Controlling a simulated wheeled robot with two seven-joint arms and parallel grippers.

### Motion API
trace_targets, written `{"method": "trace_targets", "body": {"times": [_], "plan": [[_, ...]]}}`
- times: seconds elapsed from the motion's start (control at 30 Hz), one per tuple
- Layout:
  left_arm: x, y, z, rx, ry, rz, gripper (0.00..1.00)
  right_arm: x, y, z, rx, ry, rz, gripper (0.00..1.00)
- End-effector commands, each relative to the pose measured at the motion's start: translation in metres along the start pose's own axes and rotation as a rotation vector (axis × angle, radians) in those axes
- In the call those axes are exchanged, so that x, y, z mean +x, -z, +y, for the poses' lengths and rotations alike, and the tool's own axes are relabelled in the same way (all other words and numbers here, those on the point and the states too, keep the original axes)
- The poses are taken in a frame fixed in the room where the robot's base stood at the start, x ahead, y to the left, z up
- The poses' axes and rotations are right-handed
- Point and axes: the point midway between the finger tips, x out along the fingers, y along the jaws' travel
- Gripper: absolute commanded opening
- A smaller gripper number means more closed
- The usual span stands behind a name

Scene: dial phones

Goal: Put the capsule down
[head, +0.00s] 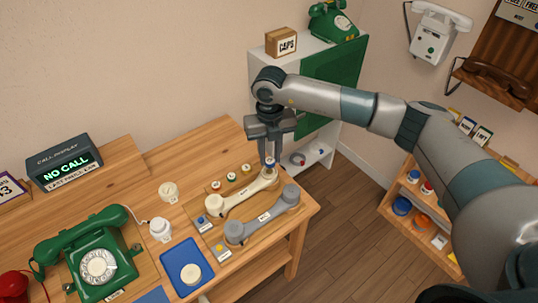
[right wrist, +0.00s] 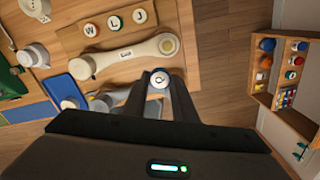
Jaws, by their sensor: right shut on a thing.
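My right gripper (head: 269,160) is shut on a small round capsule (right wrist: 159,78). In the right wrist view the capsule's face is white with a dark mark like a letter, and it has some blue at its rim. In the head view the fingers point down near the far end of the cream handset (head: 240,192), and mostly hide the capsule. I cannot tell whether it touches anything below. My left gripper is out of view.
A grey handset (head: 262,216) lies beside the cream one. Several lettered caps (head: 231,176) sit in a row behind it. A blue tray (head: 178,250) holds a pale round piece. A green dial phone (head: 97,262) stands at left. Bare wood (head: 205,150) shows at the back.

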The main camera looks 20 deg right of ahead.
Motion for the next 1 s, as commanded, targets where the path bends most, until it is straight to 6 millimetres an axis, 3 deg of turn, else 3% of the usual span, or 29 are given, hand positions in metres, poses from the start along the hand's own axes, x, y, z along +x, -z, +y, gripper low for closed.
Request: {"method": "trace_targets", "body": {"times": [1.0], "plan": [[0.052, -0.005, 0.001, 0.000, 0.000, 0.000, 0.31, -0.029, 0.109, -0.011, -2.183, 0.002, -0.001, 0.13]]}}
